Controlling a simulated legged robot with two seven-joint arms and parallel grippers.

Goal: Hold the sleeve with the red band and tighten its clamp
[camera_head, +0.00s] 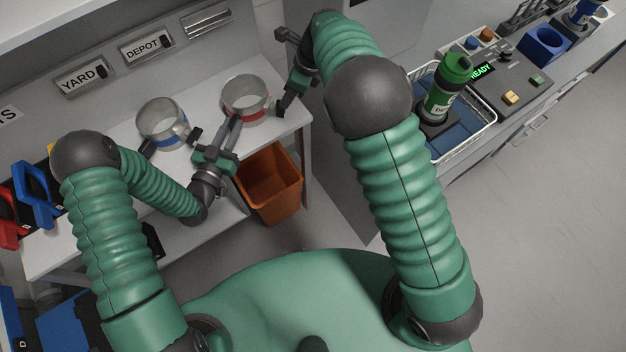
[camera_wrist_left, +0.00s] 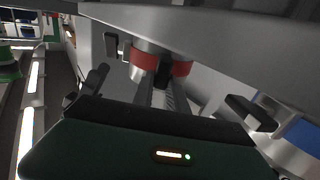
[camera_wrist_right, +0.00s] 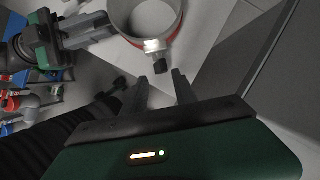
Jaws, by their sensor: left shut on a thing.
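The red-banded sleeve (camera_head: 246,101) is a clear ring standing on the white bench near its right end. My left gripper (camera_head: 236,122) is shut on its near side; the red band also shows at the fingers in the left wrist view (camera_wrist_left: 182,68). In the right wrist view, the sleeve (camera_wrist_right: 122,18) has a metal clamp with a dark screw knob (camera_wrist_right: 160,66) on its side. My right gripper (camera_wrist_right: 169,80) is open and empty, its fingertips just short of the knob. In the head view its fingertips are hard to make out.
A blue-banded sleeve (camera_head: 160,122) stands to the left on the bench. YARD (camera_head: 82,76) and DEPOT (camera_head: 147,47) signs are on the wall behind. An orange bin (camera_head: 270,188) is below the bench edge. A wire basket (camera_head: 470,142) with a green bottle (camera_head: 441,92) is at the right.

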